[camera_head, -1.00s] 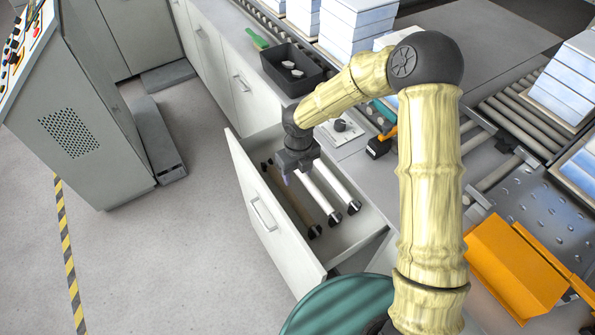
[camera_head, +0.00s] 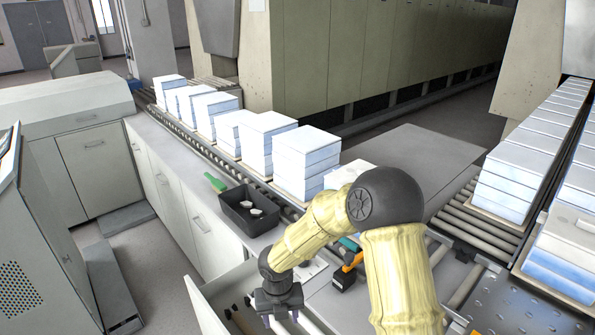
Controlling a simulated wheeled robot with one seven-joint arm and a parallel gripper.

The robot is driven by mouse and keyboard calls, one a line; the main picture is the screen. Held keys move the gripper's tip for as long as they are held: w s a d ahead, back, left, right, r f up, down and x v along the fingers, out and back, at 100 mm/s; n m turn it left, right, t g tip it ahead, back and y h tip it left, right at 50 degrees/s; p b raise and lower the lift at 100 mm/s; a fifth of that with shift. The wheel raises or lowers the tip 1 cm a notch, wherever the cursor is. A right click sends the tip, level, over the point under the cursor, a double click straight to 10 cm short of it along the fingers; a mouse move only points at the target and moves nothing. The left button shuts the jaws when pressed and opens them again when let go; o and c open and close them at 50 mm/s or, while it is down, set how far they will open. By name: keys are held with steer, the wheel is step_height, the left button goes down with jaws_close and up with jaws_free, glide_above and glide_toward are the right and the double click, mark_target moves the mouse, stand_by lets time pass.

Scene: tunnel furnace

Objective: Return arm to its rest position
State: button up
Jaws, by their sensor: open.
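My arm, in a pale yellow ribbed cover with dark joints, reaches from the lower right over the counter and bends down to the left. My gripper (camera_head: 281,318) points down over the open drawer (camera_head: 205,306) at the bottom of the picture. Its fingertips are near the lower edge, apart, and I see nothing held between them. Dark ends of rods (camera_head: 236,312) show in the drawer beside the gripper; the rest of the drawer is cut off by the picture's edge.
A black bin (camera_head: 249,211) with small white pieces and a green-handled brush (camera_head: 215,182) sit on the counter left of my arm. White block stacks (camera_head: 305,160) line the roller conveyor behind. More stacks (camera_head: 520,165) stand at right. An orange and black tool (camera_head: 347,272) lies close by my arm.

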steer(key=s+d+r+n, duration=0.4)
steer(key=d+n, duration=0.2)
steer(key=n, duration=0.5)
steer(key=s+d+r+n+t, duration=0.1)
steer(key=s+d+r+n, duration=0.3)
steer(key=d+n, duration=0.3)
steer(key=s+d+r+n+t, duration=0.1)
steer(key=s+d+r+n, duration=0.3)
steer(key=n, duration=1.1)
steer(key=d, duration=0.2)
steer(key=shift+d+r+n, duration=0.3)
steer(key=shift+d+n, duration=0.1)
